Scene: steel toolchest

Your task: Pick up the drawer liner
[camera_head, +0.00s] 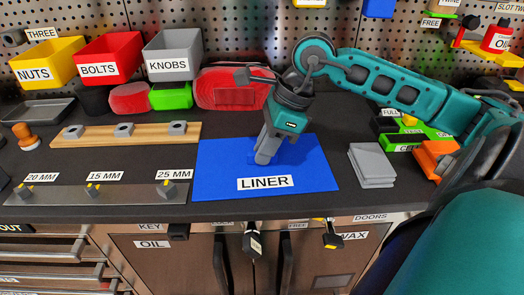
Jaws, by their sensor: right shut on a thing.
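The drawer liner (315,170) is a flat blue sheet with a white "LINER" label. It lies on the dark worktop, near the front edge. My right gripper (263,158) points down over the middle of the liner, just behind the label. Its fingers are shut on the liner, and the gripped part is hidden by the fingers. The liner looks flat, and I cannot tell whether any of it is off the worktop. My left gripper is not in view.
Grey folded cloths or sheets (372,166) lie right of the liner. A wooden strip with knobs (125,137) and a grey strip (125,195) lie left. Cabinet doors are below the front edge.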

